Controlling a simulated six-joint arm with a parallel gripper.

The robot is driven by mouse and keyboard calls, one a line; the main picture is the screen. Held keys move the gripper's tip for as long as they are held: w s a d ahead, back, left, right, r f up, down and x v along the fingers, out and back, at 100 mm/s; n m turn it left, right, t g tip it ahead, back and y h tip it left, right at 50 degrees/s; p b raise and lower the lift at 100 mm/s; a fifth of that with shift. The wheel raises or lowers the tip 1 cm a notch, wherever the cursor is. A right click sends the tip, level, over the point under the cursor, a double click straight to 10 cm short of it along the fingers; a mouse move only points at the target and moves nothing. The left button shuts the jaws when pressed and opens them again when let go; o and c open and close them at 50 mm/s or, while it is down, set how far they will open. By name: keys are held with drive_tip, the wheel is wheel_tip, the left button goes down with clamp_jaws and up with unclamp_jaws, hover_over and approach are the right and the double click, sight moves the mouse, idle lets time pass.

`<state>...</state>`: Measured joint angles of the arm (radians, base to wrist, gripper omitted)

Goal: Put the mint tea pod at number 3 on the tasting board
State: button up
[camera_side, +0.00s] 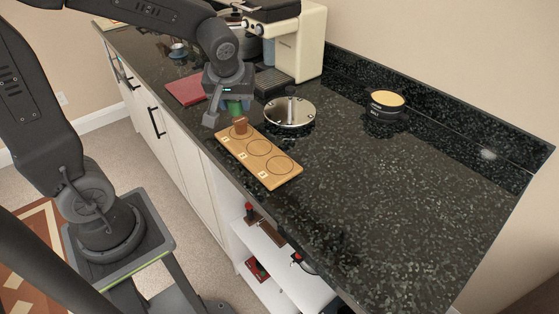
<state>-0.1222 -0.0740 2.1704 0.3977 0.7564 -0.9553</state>
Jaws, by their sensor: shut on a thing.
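The wooden tasting board (274,183) lies near the counter's front edge, with a row of ringed, numbered places. The numbers are too small to read surely. A brown pod (240,125) stands on the far-end place; the middle and near-end places are bare. My gripper (234,101) points down just behind the board's far end. It is shut on a green pod (236,107), which I take for the mint tea pod. The fingers hide part of it, and I cannot tell how high it is above the counter.
A black tin with a yellow top (386,102) is near the back wall. The counter's right part is clear.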

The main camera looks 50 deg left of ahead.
hover_over(280, 161)
drive_tip(key=s+d, duration=0.1)
wheel_tip(280, 161, down, 7)
drive_tip(key=shift+r, duration=0.2)
drive_tip(key=shift+f, duration=2.05)
drive_tip(key=shift+f, duration=0.1)
drive_tip(key=o, duration=0.9)
